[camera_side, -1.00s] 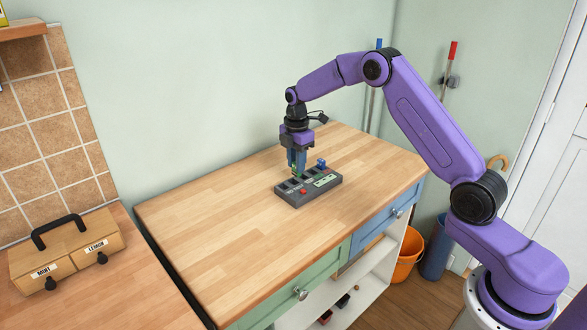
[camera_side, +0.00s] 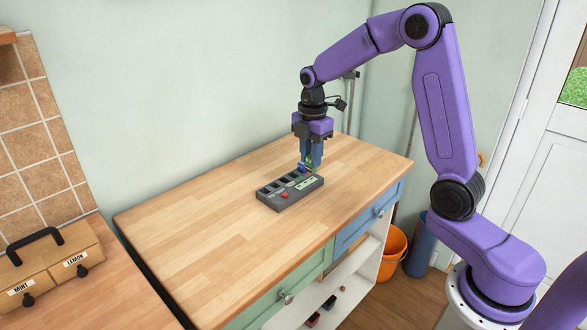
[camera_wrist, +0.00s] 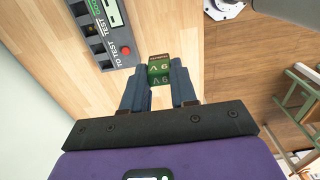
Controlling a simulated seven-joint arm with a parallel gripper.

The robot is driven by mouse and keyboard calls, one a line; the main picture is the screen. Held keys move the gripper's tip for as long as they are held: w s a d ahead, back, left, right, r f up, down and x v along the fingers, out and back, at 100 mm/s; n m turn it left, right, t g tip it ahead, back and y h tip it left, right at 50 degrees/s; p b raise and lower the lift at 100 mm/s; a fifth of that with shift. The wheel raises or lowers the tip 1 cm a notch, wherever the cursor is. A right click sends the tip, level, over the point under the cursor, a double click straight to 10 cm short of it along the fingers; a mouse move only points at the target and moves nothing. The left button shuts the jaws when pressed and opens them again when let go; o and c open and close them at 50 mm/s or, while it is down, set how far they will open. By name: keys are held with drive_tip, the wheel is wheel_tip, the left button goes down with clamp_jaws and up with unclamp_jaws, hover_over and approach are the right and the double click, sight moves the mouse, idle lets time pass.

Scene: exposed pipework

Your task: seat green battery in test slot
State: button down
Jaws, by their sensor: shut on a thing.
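My gripper (camera_side: 311,163) is shut on the green battery, over the far right end of the grey battery tester (camera_side: 288,205). In the wrist view the green battery (camera_wrist: 160,72), marked 9V, sits between the fingertips of my gripper (camera_wrist: 160,86). There it appears apart from the tester (camera_wrist: 104,40), which shows at the upper left with dark slots, a red button and "TO TEST" lettering. My fingers hide part of the green battery.
The wooden worktop (camera_side: 215,215) is clear to the left of the tester. A wooden box with drawers marked MINT and LEMON (camera_side: 50,265) stands on the lower left counter. An orange bucket (camera_side: 391,250) is on the floor past the worktop's right edge.

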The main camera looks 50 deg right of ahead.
drive_tip(key=d, duration=0.2)
hover_over(291, 188)
wheel_tip(291, 188, down, 4)
drive_tip(key=w+f, duration=0.1)
drive_tip(key=w+d+f, duration=0.1)
drive_tip(key=f, duration=0.1)
drive_tip(key=w+f, duration=0.2)
drive_tip(key=shift+d+f, duration=0.1)
drive_tip(key=shift+d, duration=0.1)
drive_tip(key=shift+w+f, duration=0.15)
drive_tip(key=shift+f, duration=1.7)
drive_tip(key=shift+f, duration=0.1)
drive_tip(key=c, duration=0.9)
unclamp_jaws()
